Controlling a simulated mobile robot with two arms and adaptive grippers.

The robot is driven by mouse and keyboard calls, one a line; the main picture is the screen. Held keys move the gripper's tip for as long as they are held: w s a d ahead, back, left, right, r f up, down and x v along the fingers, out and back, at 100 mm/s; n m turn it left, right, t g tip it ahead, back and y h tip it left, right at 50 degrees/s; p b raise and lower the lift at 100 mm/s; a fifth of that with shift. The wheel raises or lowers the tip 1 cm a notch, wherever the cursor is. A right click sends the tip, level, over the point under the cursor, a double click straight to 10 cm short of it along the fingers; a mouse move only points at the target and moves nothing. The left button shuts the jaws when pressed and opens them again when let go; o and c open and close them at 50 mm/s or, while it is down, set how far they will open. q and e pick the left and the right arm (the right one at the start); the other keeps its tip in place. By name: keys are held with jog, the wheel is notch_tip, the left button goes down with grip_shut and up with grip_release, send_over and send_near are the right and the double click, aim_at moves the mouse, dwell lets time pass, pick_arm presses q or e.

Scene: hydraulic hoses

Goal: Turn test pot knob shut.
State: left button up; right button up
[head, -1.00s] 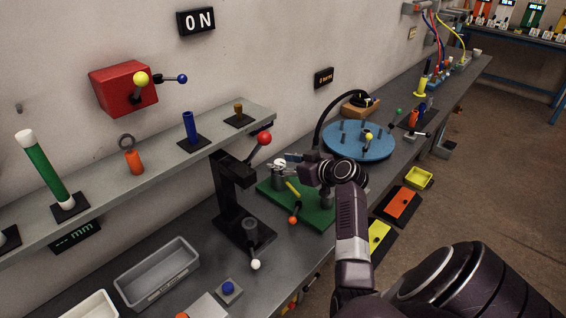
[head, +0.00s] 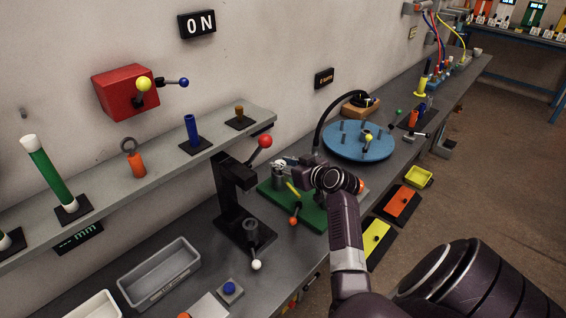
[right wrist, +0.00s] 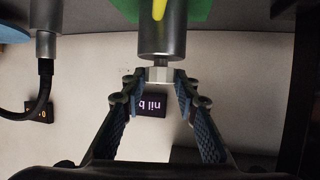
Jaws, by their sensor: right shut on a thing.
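The test pot (head: 278,182) is a small grey metal cylinder on a green board (head: 317,216) on the bench. In the right wrist view, upside down, the pot (right wrist: 162,38) is a grey cylinder with a pale, faceted knob (right wrist: 159,74) at its end. My right gripper (right wrist: 161,82) is shut on this knob, one fingertip at each side. In the head view my right gripper (head: 287,163) reaches over the pot from the right, and the knob is mostly hidden there. My left gripper is not in view.
A black press (head: 236,195) with a red-balled lever stands left of the board. Behind is a blue round plate (head: 358,141) with pegs. A black hose (head: 325,112) arches nearby.

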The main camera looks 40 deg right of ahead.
jog(key=o, duration=1.1)
jog(key=shift+o, duration=0.2)
jog(key=shift+s, duration=0.15)
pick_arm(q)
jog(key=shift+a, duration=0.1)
pick_arm(e)
jog(key=v, duration=1.2)
